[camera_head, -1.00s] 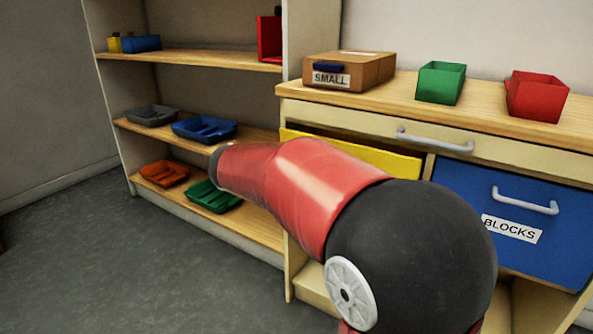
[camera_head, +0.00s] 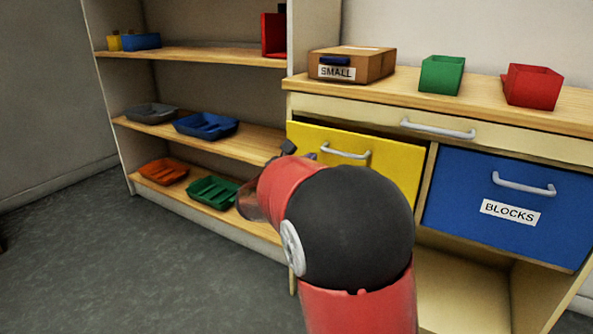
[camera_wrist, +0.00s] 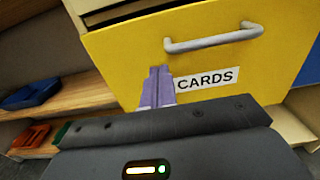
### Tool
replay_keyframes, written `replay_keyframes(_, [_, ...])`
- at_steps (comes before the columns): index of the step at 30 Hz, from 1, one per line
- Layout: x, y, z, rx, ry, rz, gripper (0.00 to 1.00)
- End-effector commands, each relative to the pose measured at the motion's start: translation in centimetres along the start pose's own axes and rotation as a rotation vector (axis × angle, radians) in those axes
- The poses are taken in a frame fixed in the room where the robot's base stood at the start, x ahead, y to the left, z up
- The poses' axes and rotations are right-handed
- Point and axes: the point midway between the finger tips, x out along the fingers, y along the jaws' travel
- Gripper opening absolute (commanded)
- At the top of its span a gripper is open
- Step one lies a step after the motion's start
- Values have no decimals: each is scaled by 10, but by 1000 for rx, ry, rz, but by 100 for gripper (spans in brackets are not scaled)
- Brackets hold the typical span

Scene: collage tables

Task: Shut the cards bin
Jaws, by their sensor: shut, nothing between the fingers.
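The cards bin is a yellow drawer front (camera_head: 395,165) with a grey handle, left of the blue bin under the counter. A dark gap shows above its top edge, and it appears to stand slightly out from the cabinet. In the wrist view the yellow front (camera_wrist: 125,65) fills the middle, with the handle (camera_wrist: 214,39) and a CARDS label (camera_wrist: 206,82). My gripper (camera_wrist: 160,72) is shut and empty, its purple fingers pointing at the front just left of the label and below the handle. I cannot tell whether they touch it. In the head view my arm hides the bin's lower part.
The blue BLOCKS bin (camera_head: 510,205) is to the right. A cardboard SMALL box (camera_head: 352,64), a green bin (camera_head: 442,74) and a red bin (camera_head: 533,86) stand on the counter. Shelves with trays (camera_head: 207,125) are at left. The floor (camera_head: 110,255) at left is clear.

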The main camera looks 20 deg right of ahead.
Motion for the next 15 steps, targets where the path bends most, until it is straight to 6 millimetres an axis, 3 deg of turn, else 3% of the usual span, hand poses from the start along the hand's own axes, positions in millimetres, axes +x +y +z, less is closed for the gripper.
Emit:
replay_keyframes(6, [34, 0, 0, 1, -1, -2, 0])
replay_keyframes(15, [47, 0, 0, 2, 0, -1, 0])
